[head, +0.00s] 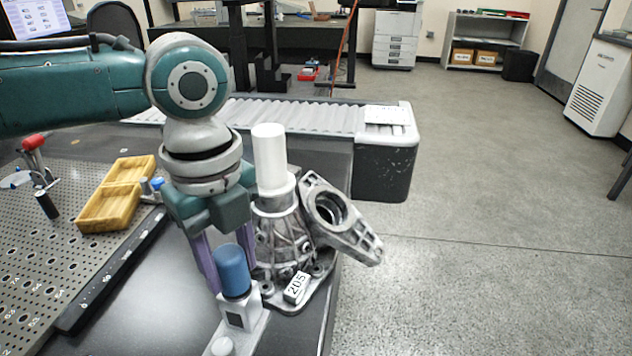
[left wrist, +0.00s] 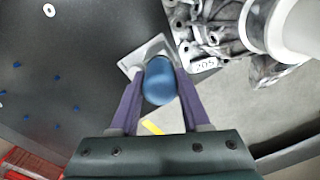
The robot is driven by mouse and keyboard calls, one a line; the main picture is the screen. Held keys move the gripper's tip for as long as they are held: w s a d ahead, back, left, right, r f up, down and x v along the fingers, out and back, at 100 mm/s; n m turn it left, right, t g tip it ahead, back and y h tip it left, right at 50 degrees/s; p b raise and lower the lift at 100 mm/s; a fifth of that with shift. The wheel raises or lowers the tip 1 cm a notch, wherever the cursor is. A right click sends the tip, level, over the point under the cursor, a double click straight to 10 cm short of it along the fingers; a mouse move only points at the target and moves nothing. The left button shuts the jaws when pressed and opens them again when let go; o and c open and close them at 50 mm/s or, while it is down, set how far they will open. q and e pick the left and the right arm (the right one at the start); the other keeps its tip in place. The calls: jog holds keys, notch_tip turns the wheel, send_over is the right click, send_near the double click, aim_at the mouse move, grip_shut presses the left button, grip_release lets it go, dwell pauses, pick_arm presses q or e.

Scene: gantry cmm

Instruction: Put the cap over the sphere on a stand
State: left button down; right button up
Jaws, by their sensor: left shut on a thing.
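The blue cap (head: 233,268) is a rounded cylinder, upright, directly above the grey block of the stand (head: 240,312). My left gripper (head: 231,280) has purple fingers and is shut on the cap. In the left wrist view the cap (left wrist: 160,84) sits between the two fingers (left wrist: 160,76), with the stand's pale base (left wrist: 148,52) behind it. The sphere does not show; the cap and fingers cover the top of the stand. I cannot tell whether the cap rests fully down on it. My right gripper is not in view.
A metal housing (head: 283,235) with a white cylinder (head: 269,155) on top and a tag marked 205 (head: 297,288) stands close right of the stand. A yellow tray (head: 112,198) and a perforated plate (head: 60,260) lie to the left. The dark tabletop is bare between.

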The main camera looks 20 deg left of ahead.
aim_at(228, 253)
pick_arm(q)
jog(key=shift+f, duration=0.2)
dwell(0.6)
jog(key=shift+c, duration=1.4)
grip_release()
notch_tip(228, 253, up, 10)
jog(key=p, duration=0.2)
jog(key=shift+p, duration=0.4)
jog(key=shift+d, duration=0.1)
